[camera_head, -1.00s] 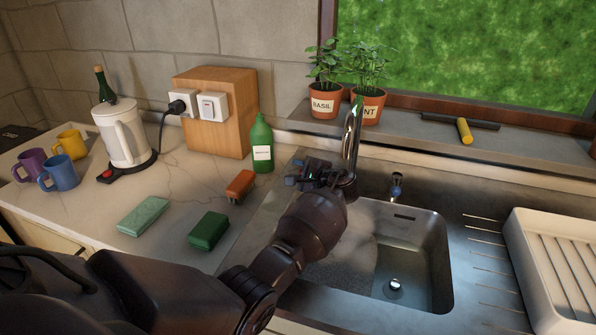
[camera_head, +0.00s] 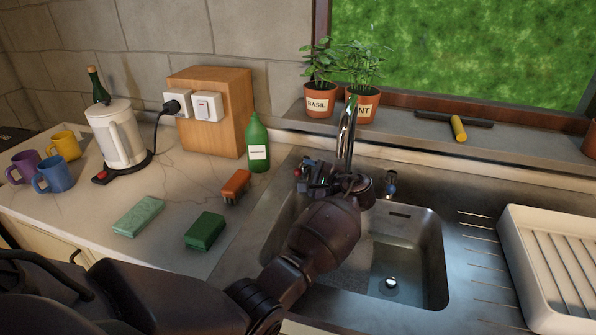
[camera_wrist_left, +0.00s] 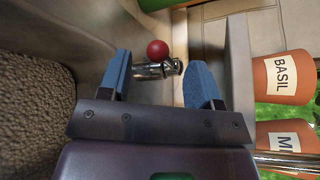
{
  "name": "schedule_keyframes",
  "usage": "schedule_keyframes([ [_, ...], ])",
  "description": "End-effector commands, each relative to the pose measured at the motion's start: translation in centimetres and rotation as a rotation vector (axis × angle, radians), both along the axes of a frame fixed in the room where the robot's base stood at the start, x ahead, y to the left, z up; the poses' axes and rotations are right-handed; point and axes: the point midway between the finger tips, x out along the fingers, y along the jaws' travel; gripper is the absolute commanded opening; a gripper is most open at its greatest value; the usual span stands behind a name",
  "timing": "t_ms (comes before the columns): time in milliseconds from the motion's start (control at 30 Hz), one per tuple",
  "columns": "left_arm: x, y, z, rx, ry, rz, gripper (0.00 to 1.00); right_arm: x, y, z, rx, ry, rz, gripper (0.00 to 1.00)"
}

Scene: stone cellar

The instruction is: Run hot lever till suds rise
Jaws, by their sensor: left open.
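The hot lever, a short metal stem with a red ball (camera_wrist_left: 157,50), shows in the left wrist view just beyond and between my blue fingertips. My left gripper (camera_wrist_left: 160,85) is open, with a finger on either side and clear space around the lever. In the head view my left gripper (camera_head: 318,178) is at the left of the tap's base and hides most of the lever. The metal tap spout (camera_head: 347,130) rises behind it. A blue-tipped lever (camera_head: 391,182) is on the right. The sink (camera_head: 432,250) is partly hidden by my arm; a speckled grey surface shows in its left part (camera_wrist_left: 35,105).
A green bottle (camera_head: 258,155), an orange brush (camera_head: 236,184), a dark green block (camera_head: 205,231) and a pale green sponge (camera_head: 139,215) are left of the sink. Potted basil (camera_head: 318,103) and mint (camera_head: 363,108) stand behind. A white drainer (camera_head: 510,255) is on the right.

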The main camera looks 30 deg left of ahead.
Motion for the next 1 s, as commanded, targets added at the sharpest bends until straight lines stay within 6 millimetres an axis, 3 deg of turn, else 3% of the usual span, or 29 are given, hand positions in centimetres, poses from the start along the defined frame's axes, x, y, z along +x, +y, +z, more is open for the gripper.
schedule_keyframes([
  [100, -0.6, -2.1, 0.5, 0.000, 0.001, -0.002, 0.58, 0.0, 0.0, 0.1, -0.001, -0.001, 0.001, 0.51],
  [333, -1.2, -4.4, 1.0, 0.000, 0.001, -0.002, 0.58, -0.4, -0.1, 0.0, -0.001, 0.006, -0.002, 0.51],
  [1000, -1.4, -4.8, 1.1, 0.000, 0.001, 0.000, 0.58, -0.4, -0.1, 0.0, -0.001, 0.007, -0.002, 0.51],
])
